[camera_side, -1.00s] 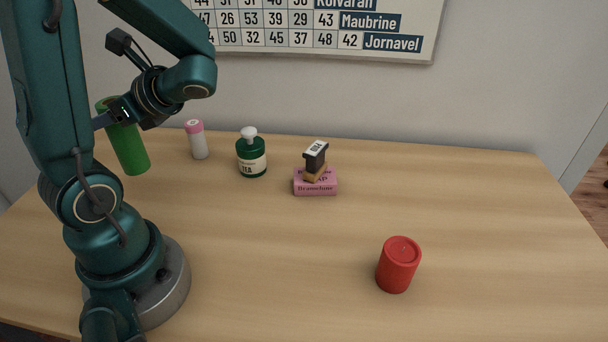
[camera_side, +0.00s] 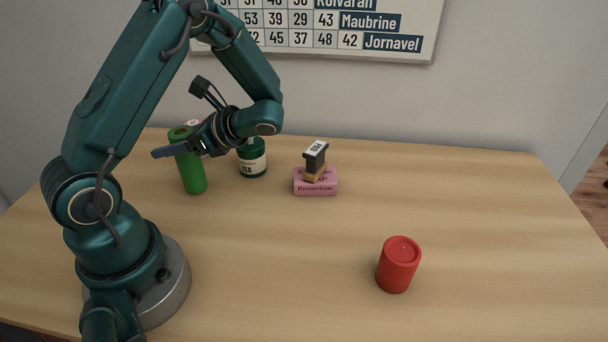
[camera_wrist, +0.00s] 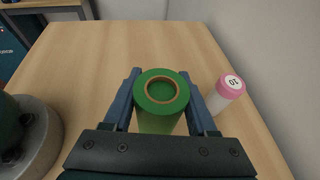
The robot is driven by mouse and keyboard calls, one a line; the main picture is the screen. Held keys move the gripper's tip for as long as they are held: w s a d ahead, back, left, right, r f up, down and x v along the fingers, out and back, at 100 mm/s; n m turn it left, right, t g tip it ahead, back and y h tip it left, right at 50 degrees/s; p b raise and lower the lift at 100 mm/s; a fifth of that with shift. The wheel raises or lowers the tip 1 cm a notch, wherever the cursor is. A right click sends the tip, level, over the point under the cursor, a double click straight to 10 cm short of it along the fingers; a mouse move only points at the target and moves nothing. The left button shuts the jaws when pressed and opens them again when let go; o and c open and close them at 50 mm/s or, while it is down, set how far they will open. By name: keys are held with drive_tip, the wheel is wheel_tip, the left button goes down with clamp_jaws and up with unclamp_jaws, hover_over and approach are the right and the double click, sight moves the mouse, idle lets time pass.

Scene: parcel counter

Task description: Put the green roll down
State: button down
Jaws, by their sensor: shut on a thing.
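The green roll (camera_side: 193,174) is upright or nearly so at the back left of the counter in the side view. My gripper (camera_side: 172,150) is shut on its upper part. In the wrist view the roll (camera_wrist: 161,92) sits between the two blue fingers (camera_wrist: 160,98), with its round top and hollow core facing the camera. I cannot tell whether its lower end touches the counter.
A pink-capped bottle (camera_wrist: 230,88) stands close to my right finger in the wrist view. A green tea tin (camera_side: 252,160), a stamp (camera_side: 315,160) on a pink box (camera_side: 315,184) and a red can (camera_side: 398,264) stand on the counter (camera_side: 480,200). Its middle is clear.

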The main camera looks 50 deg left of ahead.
drive_tip(key=shift+f, duration=0.45)
drive_tip(key=shift+c, duration=1)
unclamp_jaws()
drive_tip(key=shift+f, duration=0.15)
drive_tip(key=shift+w+d+r, duration=0.15)
drive_tip(key=shift+d+r, duration=0.05)
drive_tip(key=shift+r, duration=0.05)
drive_tip(key=v, duration=1.1)
drive_tip(key=s+d+r+n+t+h, duration=0.2)
drive_tip(key=d+n+t+h, duration=0.3)
drive_tip(key=d+t, duration=0.1)
drive_tip(key=s+d+r+n+t+h, duration=0.1)
drive_tip(key=s+d+n+t+h, duration=0.1)
drive_tip(key=d+n+t+h, duration=0.4)
drive_tip(key=shift+s+d+r+t, duration=0.4)
drive_tip(key=shift+d+t, duration=0.2)
drive_tip(key=shift+d, duration=0.1)
